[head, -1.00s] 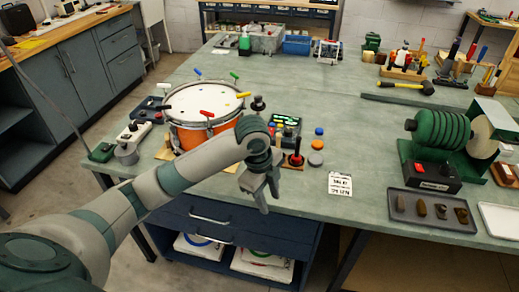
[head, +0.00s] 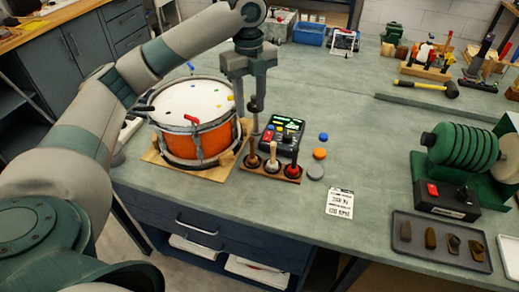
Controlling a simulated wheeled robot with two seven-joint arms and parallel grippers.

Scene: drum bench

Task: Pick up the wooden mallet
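A small wooden rack (head: 268,172) right of the drum holds three upright handled tools. The left one (head: 253,158) has a brown wooden-looking lower end, the middle one (head: 272,162) is pale, and the right one (head: 293,168) is red with a black handle. I cannot tell for certain which is the wooden mallet. A dark knob on a thin shaft (head: 254,104) rises at the rack's left end. My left gripper (head: 250,98) points down above that end, fingers apart and nothing gripped, the knob showing between and below its tips. My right gripper is out of view.
The orange drum (head: 185,145) stands close left of the rack. A black control box (head: 284,130) is behind it, and coloured buttons (head: 319,153) lie to the right. A yellow-handled hammer (head: 430,87) lies farther back.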

